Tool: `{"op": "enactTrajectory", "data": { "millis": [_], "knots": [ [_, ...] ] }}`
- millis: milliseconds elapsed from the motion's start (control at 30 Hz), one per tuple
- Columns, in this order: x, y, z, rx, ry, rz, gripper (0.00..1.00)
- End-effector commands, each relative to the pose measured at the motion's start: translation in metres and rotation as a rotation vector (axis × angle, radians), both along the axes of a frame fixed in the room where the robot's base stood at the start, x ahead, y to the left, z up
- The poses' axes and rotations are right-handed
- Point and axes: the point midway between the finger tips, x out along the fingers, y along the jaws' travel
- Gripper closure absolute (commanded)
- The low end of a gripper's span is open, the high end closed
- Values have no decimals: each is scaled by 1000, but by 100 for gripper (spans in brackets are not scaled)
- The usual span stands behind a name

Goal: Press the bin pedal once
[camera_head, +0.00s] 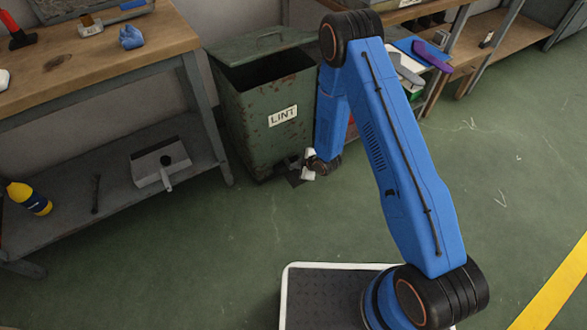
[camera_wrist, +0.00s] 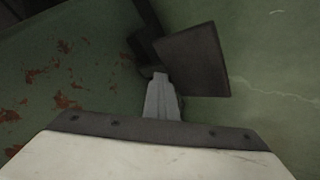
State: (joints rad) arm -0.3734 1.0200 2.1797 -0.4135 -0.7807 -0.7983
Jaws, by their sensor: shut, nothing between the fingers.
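The green, rust-spotted bin (camera_head: 262,135) labelled LINT stands between two benches. Its lid (camera_head: 262,45) is raised at the back, and the dark opening shows. The dark pedal (camera_head: 294,180) is low at the bin's front, partly hidden by my gripper (camera_head: 303,174). In the wrist view the pedal (camera_wrist: 196,60) is a dark square plate on a bar. My gripper (camera_wrist: 160,78) is shut and empty, with its grey fingertips at the pedal's near left edge, where the bar meets the plate. I cannot tell whether they touch.
A wooden workbench (camera_head: 90,65) with a lower shelf (camera_head: 120,185) stands to the left of the bin. Another bench (camera_head: 470,50) is at the back right. The green floor (camera_head: 180,265) in front of the bin is clear. A yellow floor line (camera_head: 550,285) runs at the right.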

Motion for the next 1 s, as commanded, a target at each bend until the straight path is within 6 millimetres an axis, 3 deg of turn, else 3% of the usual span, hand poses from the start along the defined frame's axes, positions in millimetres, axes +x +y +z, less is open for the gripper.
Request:
{"op": "enactTrajectory", "data": {
  "millis": [1000],
  "knots": [
    [-4,-2,-13,-5,9,0,100]
  ]
}}
